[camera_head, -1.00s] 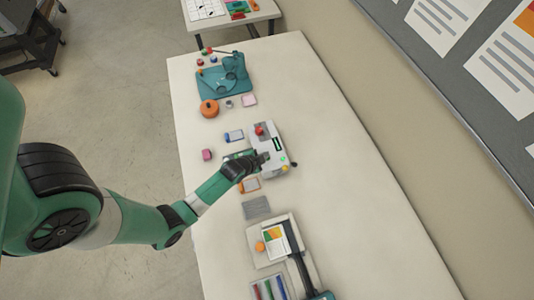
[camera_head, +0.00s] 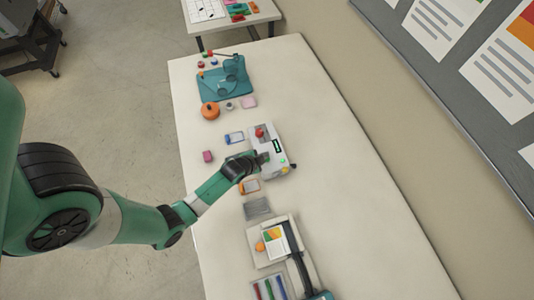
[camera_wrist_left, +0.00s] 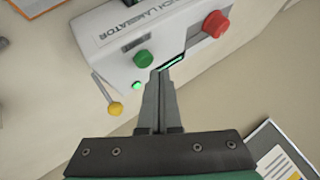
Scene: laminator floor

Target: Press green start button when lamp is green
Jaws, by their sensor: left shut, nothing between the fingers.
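The white laminator (camera_head: 272,140) stands on the long table, and its face fills the top of the left wrist view. There it carries a green button (camera_wrist_left: 143,58), a small lamp glowing green (camera_wrist_left: 136,86) and a larger red button (camera_wrist_left: 215,23). A lever with a yellow ball (camera_wrist_left: 114,108) sticks out beside the lamp. My left gripper (camera_head: 262,158) is shut and empty over the laminator. In the left wrist view its fingertips (camera_wrist_left: 171,74) appear to the right of the green button, near a lit green display; contact cannot be told. My right gripper is out of view.
A teal device (camera_head: 222,84) and an orange round thing (camera_head: 209,110) stand farther up the table. A grey pad (camera_head: 257,208) and a paper trimmer (camera_head: 297,250) lie nearer. The table's right side is clear, up to the wall.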

